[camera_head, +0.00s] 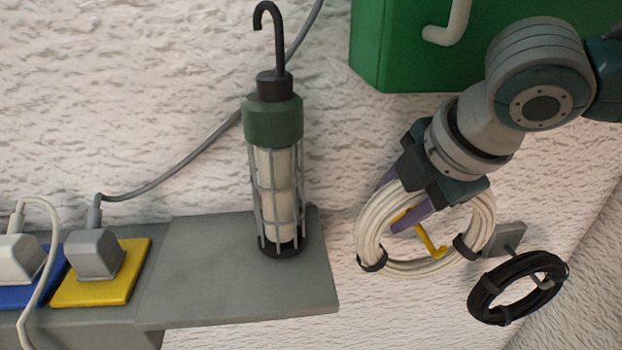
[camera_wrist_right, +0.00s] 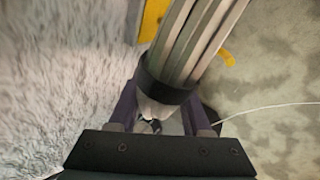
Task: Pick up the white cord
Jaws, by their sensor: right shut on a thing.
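The white cord (camera_head: 372,226) is a coil bound with black ties. My right gripper (camera_head: 400,203) has its purple fingers at the upper part of the coil and is shut on it. A yellow hook (camera_head: 432,243) shows through the opening of the coil; I cannot tell whether the coil still rests on it. In the right wrist view the cord (camera_wrist_right: 197,40) runs up from between the fingers of the gripper (camera_wrist_right: 160,112), with a black tie just above them. My left gripper is not in view.
A black cord coil (camera_head: 482,300) hangs on a grey hook close at the lower right. A caged lamp (camera_head: 275,190) stands on a grey shelf (camera_head: 235,300). A green box (camera_head: 400,50) is above. Plugs sit on yellow (camera_head: 125,285) and blue plates at left.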

